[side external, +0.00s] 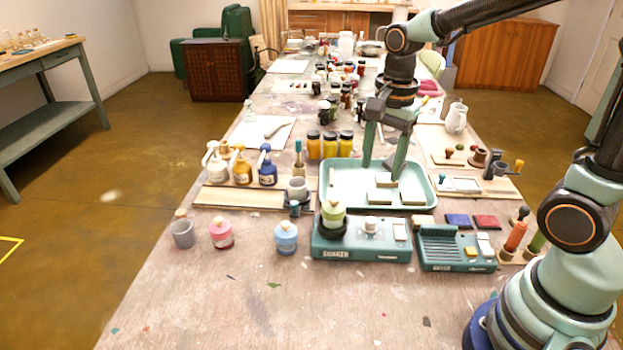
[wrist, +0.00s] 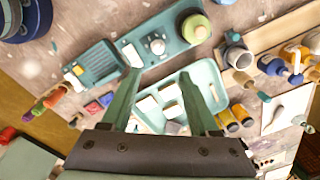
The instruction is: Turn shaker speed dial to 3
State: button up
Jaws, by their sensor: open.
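The shaker (side external: 355,250) is a teal box near the front middle of the table, with a green-topped bottle (side external: 333,213) on its left end. Its speed dial (side external: 371,224) is a pale knob on top, right of the bottle. In the wrist view the dial (wrist: 157,46) shows on the shaker (wrist: 170,30), with the bottle (wrist: 196,28) beside it. The dial's setting is too small to read. My gripper (side external: 381,172) is open and empty above the teal tray, behind the shaker. In the wrist view its fingers (wrist: 160,85) point toward the shaker, apart from the dial.
The teal tray (side external: 328,203) holds several pale blocks. A second teal device (side external: 430,262) stands right of the shaker. Pump bottles (side external: 240,168) and yellow jars (side external: 330,146) stand to the left and behind. Small bottles (side external: 286,237) stand left of the shaker. The front table area is clear.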

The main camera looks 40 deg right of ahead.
aim_at(371, 220)
jog(key=f, duration=0.4)
jog(key=f+m, duration=0.1)
jog(key=f, duration=0.4)
jog(key=f+m, duration=0.1)
jog(key=f, duration=0.3)
jog(key=shift+w+f+g, duration=0.25)
jog(key=shift+g, duration=0.05)
grip_shut()
